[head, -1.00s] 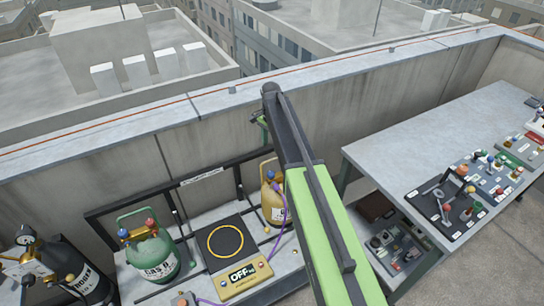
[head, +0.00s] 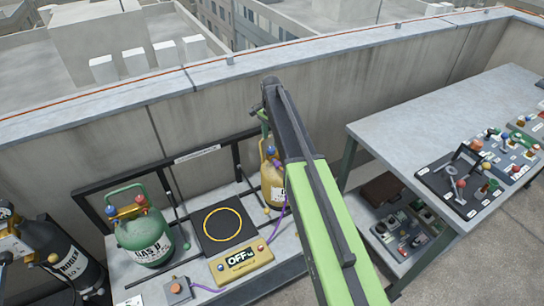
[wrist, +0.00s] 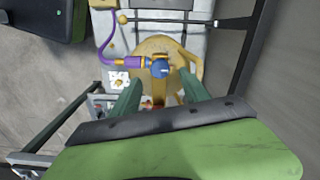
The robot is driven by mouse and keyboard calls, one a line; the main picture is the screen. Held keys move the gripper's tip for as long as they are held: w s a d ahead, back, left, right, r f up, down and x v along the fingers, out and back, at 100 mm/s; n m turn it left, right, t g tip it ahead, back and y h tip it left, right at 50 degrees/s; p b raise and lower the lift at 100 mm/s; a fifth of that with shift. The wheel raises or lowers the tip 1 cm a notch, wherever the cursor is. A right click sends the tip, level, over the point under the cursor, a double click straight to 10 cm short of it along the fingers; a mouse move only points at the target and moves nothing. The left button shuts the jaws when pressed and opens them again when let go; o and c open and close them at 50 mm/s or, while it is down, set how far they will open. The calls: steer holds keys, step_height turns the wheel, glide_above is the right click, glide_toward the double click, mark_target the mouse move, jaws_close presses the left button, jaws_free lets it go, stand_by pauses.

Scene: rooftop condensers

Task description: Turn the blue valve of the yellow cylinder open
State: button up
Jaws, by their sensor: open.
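The yellow cylinder (head: 270,187) stands on the grey bench against the parapet, partly hidden behind my arm in the head view. In the wrist view its yellow top (wrist: 186,57) is seen from above, with the blue valve (wrist: 160,69) near its middle. A purple hose (wrist: 112,55) joins the valve fitting from the left. My gripper (wrist: 159,78) is open, with its two green fingers pointing toward the cylinder top and the blue valve showing between their tips. In the head view my gripper (head: 264,120) is above the cylinder. Contact with the valve cannot be made out.
A green gas cylinder (head: 146,238) and a black scale plate (head: 208,243) with an OFF display (head: 240,262) stand left of the yellow cylinder. A black rail (head: 185,160) runs behind. A workbench (head: 430,120) with tools stands right.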

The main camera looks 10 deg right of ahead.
mark_target(271, 148)
step_height(271, 148, down, 5)
steer(key=b, duration=0.3)
steer(key=shift+f, duration=0.1)
jaws_close()
